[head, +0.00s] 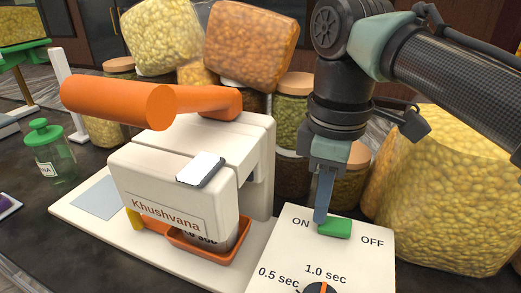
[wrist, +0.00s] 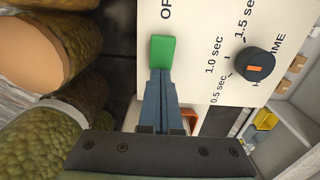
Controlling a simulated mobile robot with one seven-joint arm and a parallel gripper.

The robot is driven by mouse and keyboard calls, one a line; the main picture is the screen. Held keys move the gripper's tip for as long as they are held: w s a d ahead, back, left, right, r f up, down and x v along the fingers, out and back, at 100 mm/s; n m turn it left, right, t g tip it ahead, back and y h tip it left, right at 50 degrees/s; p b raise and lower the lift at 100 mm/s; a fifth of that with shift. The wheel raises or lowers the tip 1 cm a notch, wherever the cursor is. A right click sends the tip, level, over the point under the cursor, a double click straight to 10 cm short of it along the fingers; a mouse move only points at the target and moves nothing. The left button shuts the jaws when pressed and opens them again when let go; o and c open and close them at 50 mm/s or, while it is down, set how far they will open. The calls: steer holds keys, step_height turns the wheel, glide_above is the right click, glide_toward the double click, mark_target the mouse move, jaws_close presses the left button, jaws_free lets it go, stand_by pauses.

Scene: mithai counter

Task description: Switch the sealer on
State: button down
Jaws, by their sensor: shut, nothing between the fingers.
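The sealer (head: 160,165) is a cream machine with a raised orange handle (head: 120,100) and the name Khushvana on its front. Its control panel (head: 265,262) carries a green switch (head: 334,228) between the words ON and OFF. The switch also shows in the wrist view (wrist: 161,52). My gripper (head: 320,220) points down, shut and empty, its tips at the ON end of the switch, touching it or very close. In the wrist view the fingertips (wrist: 160,72) meet the switch's lower edge and hide the ON word. I cannot tell which way the switch is tilted.
A black time dial (wrist: 255,64) with an orange mark sits near the switch. A filled cup stands in an orange holder (head: 245,228) under the sealing head. Jars (head: 291,115) and a large yellow snack bag (head: 440,190) crowd behind the panel. A green-lidded jar (head: 48,150) stands left.

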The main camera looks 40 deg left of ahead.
step_height(320, 180, up, 7)
steer(key=p, duration=0.7)
steer(key=shift+f, duration=0.15)
stand_by(0.5)
